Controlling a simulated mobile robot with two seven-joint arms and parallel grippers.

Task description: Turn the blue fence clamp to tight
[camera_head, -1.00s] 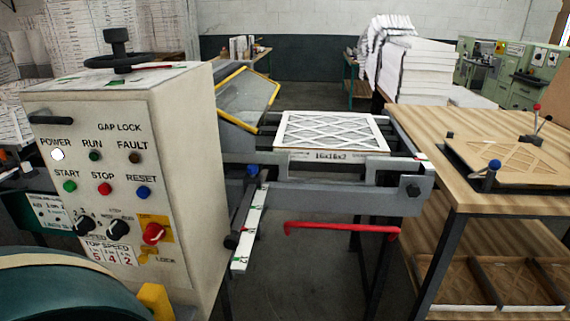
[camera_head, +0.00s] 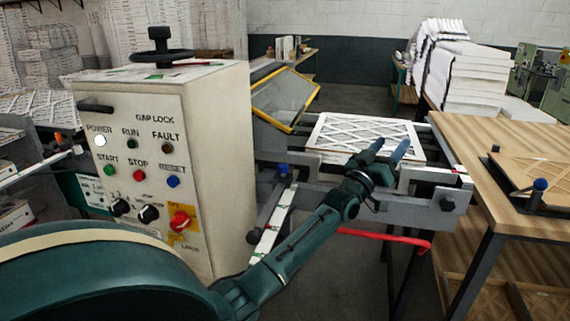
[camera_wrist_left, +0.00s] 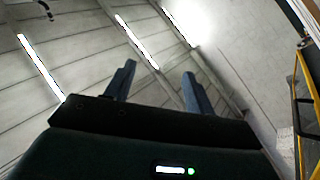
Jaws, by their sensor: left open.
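A small blue knob (camera_head: 283,170), which looks like the fence clamp, sits at the upper end of the scale rail (camera_head: 272,225), just right of the control cabinet. Whether it is tight I cannot tell. My left gripper (camera_head: 389,146) reaches up and to the right of it, in front of the framed filter (camera_head: 350,134), apart from the knob. Its two fingers are spread with nothing between them. The left wrist view shows the open fingers (camera_wrist_left: 160,80) against the ceiling and wall; the knob is not in that view.
The control cabinet (camera_head: 225,180) stands on the left with a handwheel (camera_head: 158,47) on top. A yellow-edged guard (camera_head: 284,97) is behind the knob. A red bar (camera_head: 380,237) crosses low in front. A wooden table (camera_head: 490,215) on the right carries another blue knob (camera_head: 540,185).

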